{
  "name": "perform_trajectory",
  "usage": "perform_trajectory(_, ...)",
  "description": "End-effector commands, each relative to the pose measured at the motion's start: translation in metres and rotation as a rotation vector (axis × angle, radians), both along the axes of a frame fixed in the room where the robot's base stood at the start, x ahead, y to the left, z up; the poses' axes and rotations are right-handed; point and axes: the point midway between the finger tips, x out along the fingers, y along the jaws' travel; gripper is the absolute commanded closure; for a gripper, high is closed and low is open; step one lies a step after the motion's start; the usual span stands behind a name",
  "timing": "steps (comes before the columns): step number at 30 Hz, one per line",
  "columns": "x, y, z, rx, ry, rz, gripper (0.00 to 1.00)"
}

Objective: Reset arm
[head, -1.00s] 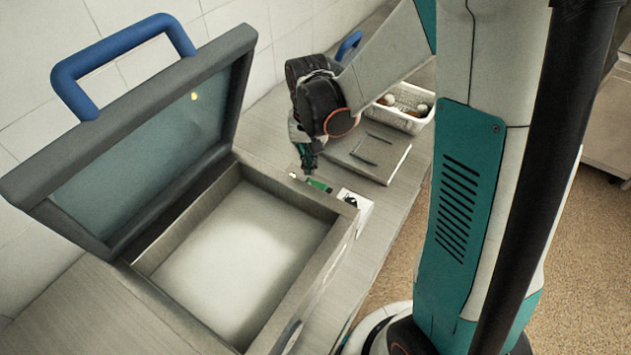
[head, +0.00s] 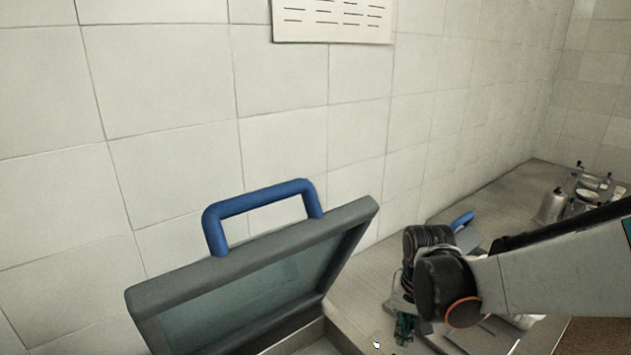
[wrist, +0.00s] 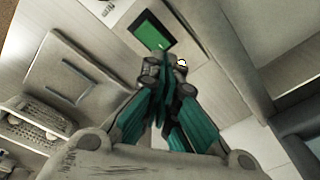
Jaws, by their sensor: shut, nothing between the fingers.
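My gripper (head: 404,330) hangs over the counter, to the right of the open case. In the wrist view its teal fingers (wrist: 163,85) are closed together with nothing between them. The fingertips are close to a device with a green face (wrist: 151,33), but I cannot tell whether they touch it. The open case (head: 255,270) has a grey-framed lid with a blue handle, standing raised. Most of its body lies below the head view; part of it shows at the right of the wrist view.
A flat board with two dark bars (wrist: 72,75) lies on the counter. A perforated basket (wrist: 38,118) is beyond it. Bottles and dishes (head: 552,205) stand at the far end of the counter. A tiled wall (head: 300,120) with a printed sheet (head: 333,18) runs behind.

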Motion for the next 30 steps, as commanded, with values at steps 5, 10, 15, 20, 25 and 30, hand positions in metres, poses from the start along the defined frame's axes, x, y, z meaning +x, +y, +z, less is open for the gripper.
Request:
perform_trajectory(5, -0.023, 0.0, 0.021, -0.009, -0.093, 0.061, 1.0)
perform_trajectory(10, -0.046, 0.0, 0.038, -0.023, -0.182, 0.12, 1.0)
perform_trajectory(15, -0.07, 0.0, 0.048, -0.043, -0.271, 0.179, 1.0)
perform_trajectory(20, -0.093, 0.0, 0.051, -0.066, -0.355, 0.232, 1.0)
perform_trajectory(25, -0.115, 0.0, 0.05, -0.093, -0.437, 0.283, 1.0)
perform_trajectory(30, -0.129, 0.0, 0.048, -0.115, -0.494, 0.319, 1.0)
